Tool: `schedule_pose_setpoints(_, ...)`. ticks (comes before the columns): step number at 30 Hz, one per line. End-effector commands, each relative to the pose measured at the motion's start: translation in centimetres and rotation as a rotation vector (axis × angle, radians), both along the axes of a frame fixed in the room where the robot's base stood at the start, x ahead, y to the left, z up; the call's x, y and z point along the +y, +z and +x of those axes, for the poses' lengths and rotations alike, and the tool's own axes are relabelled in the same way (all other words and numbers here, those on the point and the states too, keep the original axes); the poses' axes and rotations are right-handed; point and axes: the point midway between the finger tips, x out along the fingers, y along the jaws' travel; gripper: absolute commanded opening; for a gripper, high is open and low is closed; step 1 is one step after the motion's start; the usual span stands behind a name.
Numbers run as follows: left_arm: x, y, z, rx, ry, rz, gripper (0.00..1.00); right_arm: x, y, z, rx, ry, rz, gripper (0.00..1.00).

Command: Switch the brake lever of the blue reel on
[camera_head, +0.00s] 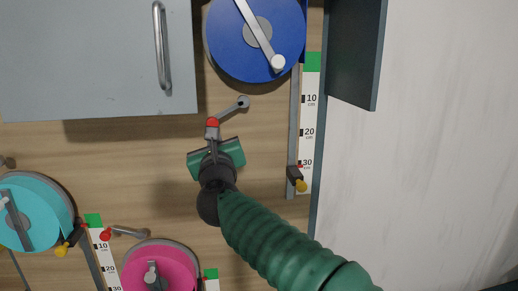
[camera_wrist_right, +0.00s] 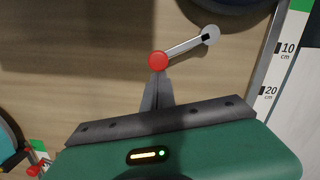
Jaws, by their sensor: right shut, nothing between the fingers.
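The blue reel (camera_head: 228,50) is at the top of the head view, with a pale crank ending in a round knob. Its brake lever (camera_head: 229,109) is below it: a grey arm running from a pivot at the upper right down-left to a red knob (camera_head: 212,122). The wrist view also shows the lever (camera_wrist_right: 184,47) and its red knob (camera_wrist_right: 157,61). My right gripper (camera_head: 213,134) is shut and empty. Its fingertips (camera_wrist_right: 158,76) are right at the lower side of the red knob; I cannot tell whether they touch it. My left gripper is out of view.
A grey cabinet door (camera_head: 80,60) with a metal handle (camera_head: 161,45) is at the upper left. A scale strip (camera_head: 309,120) and a yellow-tipped stop (camera_head: 297,180) are at right. A turquoise reel (camera_head: 45,210) and a pink reel (camera_head: 170,270) are lower left.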

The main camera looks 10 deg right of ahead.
Motion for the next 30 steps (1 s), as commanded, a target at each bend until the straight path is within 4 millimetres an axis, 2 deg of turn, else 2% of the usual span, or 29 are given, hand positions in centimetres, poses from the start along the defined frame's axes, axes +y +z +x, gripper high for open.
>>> schedule_pose_setpoints(12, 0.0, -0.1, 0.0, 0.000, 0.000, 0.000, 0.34, 1.0, 1.3, -0.1, 0.003, 0.000, 0.147, 0.00)
schedule_pose_setpoints(27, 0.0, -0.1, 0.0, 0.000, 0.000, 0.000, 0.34, 1.0, 1.5, -0.1, 0.001, 0.000, 0.156, 0.00)
schedule_pose_setpoints(30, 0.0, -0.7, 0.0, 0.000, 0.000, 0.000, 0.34, 0.9, 0.8, 0.0, 0.002, 0.000, 0.156, 0.00)
